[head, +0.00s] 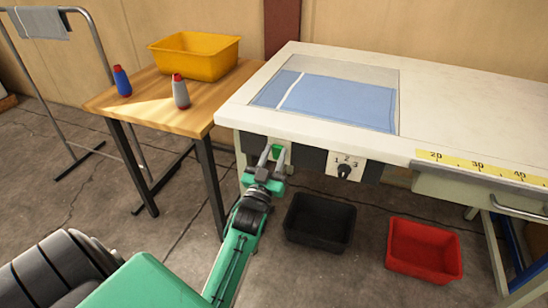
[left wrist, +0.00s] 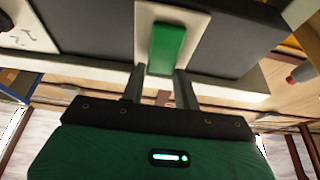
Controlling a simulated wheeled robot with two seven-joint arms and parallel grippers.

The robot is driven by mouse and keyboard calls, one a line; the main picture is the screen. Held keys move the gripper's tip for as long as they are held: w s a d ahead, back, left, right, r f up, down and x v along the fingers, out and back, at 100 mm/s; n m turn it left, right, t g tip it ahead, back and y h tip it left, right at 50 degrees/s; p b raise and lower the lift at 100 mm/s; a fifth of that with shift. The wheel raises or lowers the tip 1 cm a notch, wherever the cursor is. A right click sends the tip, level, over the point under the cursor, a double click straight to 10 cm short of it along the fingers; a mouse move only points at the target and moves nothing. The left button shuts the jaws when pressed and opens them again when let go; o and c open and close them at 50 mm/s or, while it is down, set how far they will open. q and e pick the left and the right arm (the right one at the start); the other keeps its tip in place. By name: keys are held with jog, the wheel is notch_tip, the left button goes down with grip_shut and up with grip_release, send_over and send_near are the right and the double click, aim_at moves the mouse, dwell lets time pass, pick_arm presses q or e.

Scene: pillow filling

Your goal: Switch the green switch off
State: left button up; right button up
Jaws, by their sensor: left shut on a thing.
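The green switch (head: 277,151) sits on a pale plate on the front of the white workbench (head: 300,126), left of the dial. In the left wrist view the switch (left wrist: 167,48) is a green upright rocker on its plate. My left gripper (head: 271,156) is at the switch, with a finger on each side of it. In the left wrist view the fingers (left wrist: 160,84) reach to the lower part of the switch, and the gripper is shut on it. Exact finger contact is hard to see. My right gripper is not in view.
A numbered dial (head: 344,172) is right of the switch. A black bin (head: 320,222) and a red bin (head: 424,250) stand on the floor below. A wooden table (head: 150,100) at left holds a yellow bin (head: 195,56) and two bottles. A blue cloth (head: 345,100) lies in the bench top.

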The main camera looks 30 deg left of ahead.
pick_arm(q)
jog(key=o, duration=1)
jog(key=shift+s, duration=0.1)
jog(key=shift+v, duration=6.85)
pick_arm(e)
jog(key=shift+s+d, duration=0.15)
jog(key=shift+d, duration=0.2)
pick_arm(q)
jog(key=shift+d, duration=0.1)
